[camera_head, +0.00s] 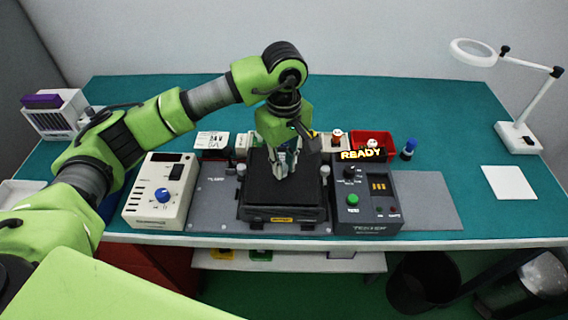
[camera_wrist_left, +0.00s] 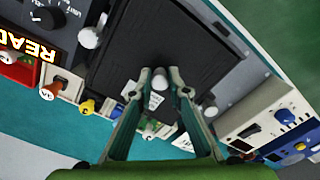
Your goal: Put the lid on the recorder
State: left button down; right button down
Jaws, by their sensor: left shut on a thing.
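The lid (camera_head: 262,182) is a flat black square plate at the middle of the bench. My left gripper (camera_head: 284,172) comes down from above and is shut on the small knob at the lid's middle. In the left wrist view, the fingertips (camera_wrist_left: 160,86) close around this pale knob, and the black lid (camera_wrist_left: 150,40) spreads out around it. The recorder (camera_head: 256,213) is a dark box with a yellow label on its front, directly under the lid. The lid looks level over it; I cannot tell whether it touches all around. My right gripper is not in view.
A white control box (camera_head: 160,190) stands to the left and a dark tester (camera_head: 366,205) with a READY sign stands close on the right. A red bin (camera_head: 371,141) and small parts sit behind. Free bench lies to the far right.

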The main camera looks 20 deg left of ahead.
pick_arm(q)
jog(key=shift+f+b, duration=0.15)
jog(key=shift+b, duration=0.35)
dwell(0.4)
jog(key=c, duration=1.8)
grip_release()
jog(key=shift+c, duration=0.2)
jog(key=shift+r+p, duration=1)
jog(key=shift+r, duration=1.5)
